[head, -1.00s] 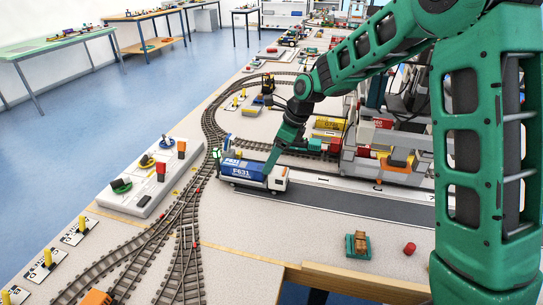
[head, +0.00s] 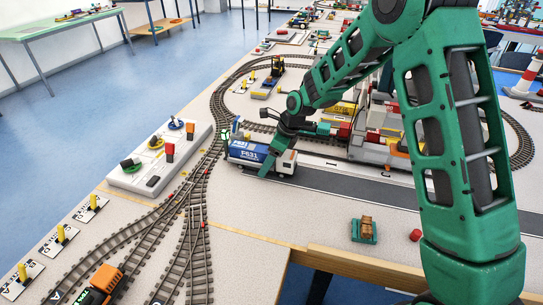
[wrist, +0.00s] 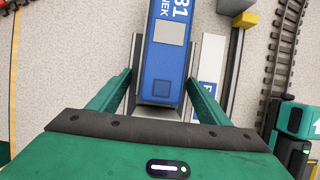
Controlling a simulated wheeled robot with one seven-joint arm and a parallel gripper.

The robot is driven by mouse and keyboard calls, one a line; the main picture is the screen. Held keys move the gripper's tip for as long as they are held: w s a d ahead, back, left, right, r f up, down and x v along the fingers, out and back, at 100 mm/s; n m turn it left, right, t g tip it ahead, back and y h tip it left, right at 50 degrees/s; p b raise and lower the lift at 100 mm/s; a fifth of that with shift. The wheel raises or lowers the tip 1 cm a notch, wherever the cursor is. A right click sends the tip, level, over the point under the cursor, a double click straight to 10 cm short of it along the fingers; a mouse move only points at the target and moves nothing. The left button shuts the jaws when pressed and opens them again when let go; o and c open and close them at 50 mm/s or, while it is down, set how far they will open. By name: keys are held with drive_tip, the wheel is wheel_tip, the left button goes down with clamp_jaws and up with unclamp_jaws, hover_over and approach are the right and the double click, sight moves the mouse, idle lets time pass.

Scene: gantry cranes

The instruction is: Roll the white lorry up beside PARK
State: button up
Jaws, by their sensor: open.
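The white lorry (head: 285,162) carries a blue container (head: 245,151) marked P631 and stands at the left end of a dark road strip, beside the track. My gripper (head: 268,168) is lowered over the lorry near its cab. In the wrist view my open gripper (wrist: 158,95) has one finger on each side of the blue container (wrist: 165,65), with small gaps showing. I cannot read a whole PARK label. The cab is hidden in the wrist view.
The road strip (head: 350,186) runs clear to the right of the lorry. Curved track (head: 205,165) passes on its left, with a control panel (head: 155,160) beyond. A green pallet truck with a box (head: 364,230) and a red cylinder (head: 416,235) stand near the front edge.

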sight(289, 165)
drive_tip(key=shift+f, duration=0.1)
drive_tip(key=c, duration=1.4)
drive_tip(key=shift+o, duration=0.2)
drive_tip(key=shift+s+d, duration=0.4)
drive_tip(key=shift+d, duration=0.7)
drive_tip(key=shift+s+d, duration=0.4)
drive_tip(key=shift+d, duration=0.75)
drive_tip(key=shift+s+d, duration=0.4)
drive_tip(key=shift+d, duration=0.7)
drive_tip(key=o, duration=1.4)
drive_tip(key=shift+c, duration=0.2)
drive_tip(key=shift+a, duration=0.1)
